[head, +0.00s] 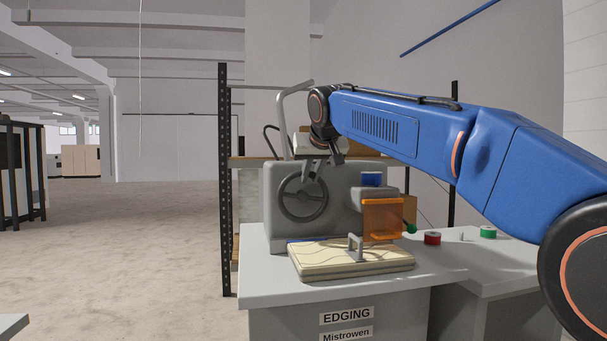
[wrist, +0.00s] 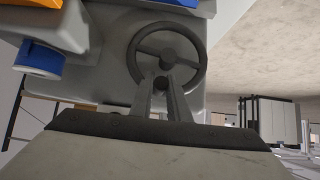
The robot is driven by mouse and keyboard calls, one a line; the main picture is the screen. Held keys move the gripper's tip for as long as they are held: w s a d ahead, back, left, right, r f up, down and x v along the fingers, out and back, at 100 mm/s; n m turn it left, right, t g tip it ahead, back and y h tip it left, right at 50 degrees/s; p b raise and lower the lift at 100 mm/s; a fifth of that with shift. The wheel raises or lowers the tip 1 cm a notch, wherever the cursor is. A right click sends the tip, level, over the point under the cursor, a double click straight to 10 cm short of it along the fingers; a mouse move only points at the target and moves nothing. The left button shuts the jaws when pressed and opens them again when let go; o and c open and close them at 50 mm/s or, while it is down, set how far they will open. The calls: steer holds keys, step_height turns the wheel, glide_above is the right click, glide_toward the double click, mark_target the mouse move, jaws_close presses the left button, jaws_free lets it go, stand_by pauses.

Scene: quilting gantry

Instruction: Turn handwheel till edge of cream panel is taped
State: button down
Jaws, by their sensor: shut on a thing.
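The grey edging machine (head: 345,195) stands on a grey bench, with its dark spoked handwheel (head: 303,215) on the front left. My gripper (head: 322,168) reaches down to the upper right of the wheel rim. In the wrist view, my gripper's fingers (wrist: 163,100) are closed on the handwheel (wrist: 148,42) at its rim, where a small grip shows between the tips. The cream panel (head: 310,262) lies flat on the bench below the machine, with a grey handle on top. A blue strip (head: 308,239) shows along part of its back edge. The rest of that edge is hidden.
A blue roll (wrist: 40,60) shows in the wrist view. Red (head: 432,238) and green (head: 488,232) rolls lie on the bench at right. Open floor lies left.

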mark_target(321, 190)
steer(key=shift+w+d, duration=0.1)
steer(key=shift+d, duration=0.2)
steer(key=shift+w+d+f, duration=0.1)
steer(key=shift+d+f, duration=0.1)
steer(key=shift+d, duration=0.25)
steer(key=shift+w+d+f, duration=0.1)
steer(key=shift+d+f, duration=0.05)
steer(key=shift+d, duration=0.25)
steer(key=shift+f, duration=0.1)
steer(key=shift+w+d+f, duration=0.2)
steer(key=shift+d+f, duration=0.3)
steer(key=shift+d, duration=0.15)
